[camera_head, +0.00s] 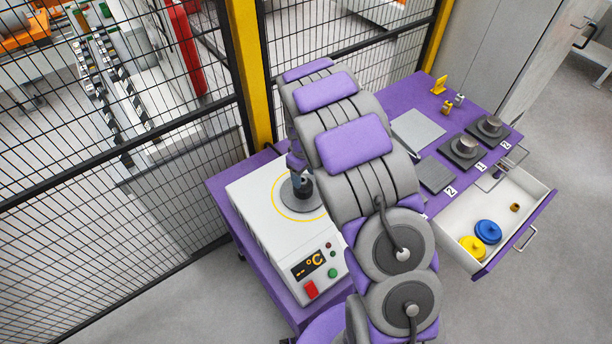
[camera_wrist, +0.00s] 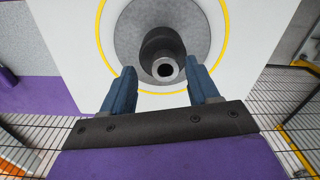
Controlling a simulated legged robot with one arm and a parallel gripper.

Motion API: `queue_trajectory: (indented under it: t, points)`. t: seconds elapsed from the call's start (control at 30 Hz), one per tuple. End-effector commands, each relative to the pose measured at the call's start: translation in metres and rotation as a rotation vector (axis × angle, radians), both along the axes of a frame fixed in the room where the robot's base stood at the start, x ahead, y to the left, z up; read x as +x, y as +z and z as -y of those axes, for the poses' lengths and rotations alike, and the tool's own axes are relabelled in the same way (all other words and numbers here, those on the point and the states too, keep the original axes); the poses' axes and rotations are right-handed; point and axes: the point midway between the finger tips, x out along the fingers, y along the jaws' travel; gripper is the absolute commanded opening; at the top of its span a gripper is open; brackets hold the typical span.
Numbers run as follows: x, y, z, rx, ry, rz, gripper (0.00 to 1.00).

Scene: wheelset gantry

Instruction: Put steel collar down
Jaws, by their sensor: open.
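A dark grey ring-shaped collar (camera_wrist: 162,46) with a bright-rimmed bore stands on the round grey plate (camera_wrist: 128,32) of the white heater in the wrist view. My gripper (camera_wrist: 162,76) is open, its two blue fingers either side of the collar's near end with visible gaps. It holds nothing that I can see. In the head view the heater (camera_head: 268,225) stands at the table's left end, its plate (camera_head: 289,200) inside a yellow ring. My arm hides part of the heater, and the collar is hard to make out there.
The purple table (camera_head: 400,97) also bears dark square pads, one bare (camera_head: 435,176) and two with steel cylinders (camera_head: 467,145) (camera_head: 493,124). A grey plate (camera_head: 417,130) lies behind. An open drawer (camera_head: 515,205) holds yellow and blue discs. Mesh fencing (camera_head: 100,190) stands close behind the heater.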

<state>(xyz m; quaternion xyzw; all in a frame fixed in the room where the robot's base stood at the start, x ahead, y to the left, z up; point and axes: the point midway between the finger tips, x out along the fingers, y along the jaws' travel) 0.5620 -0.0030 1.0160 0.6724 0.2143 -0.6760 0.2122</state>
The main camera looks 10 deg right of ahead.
Motion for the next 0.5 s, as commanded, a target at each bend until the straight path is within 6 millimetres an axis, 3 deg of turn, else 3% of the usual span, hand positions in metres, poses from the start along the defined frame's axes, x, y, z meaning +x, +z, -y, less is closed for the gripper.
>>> queue_trajectory:
  t: [0.3,0.5]
  points:
    - [0.003,0.065,0.004,0.005,0.001,0.009,0.6]
    - [0.002,0.096,0.007,0.006,0.0,0.005,0.6]
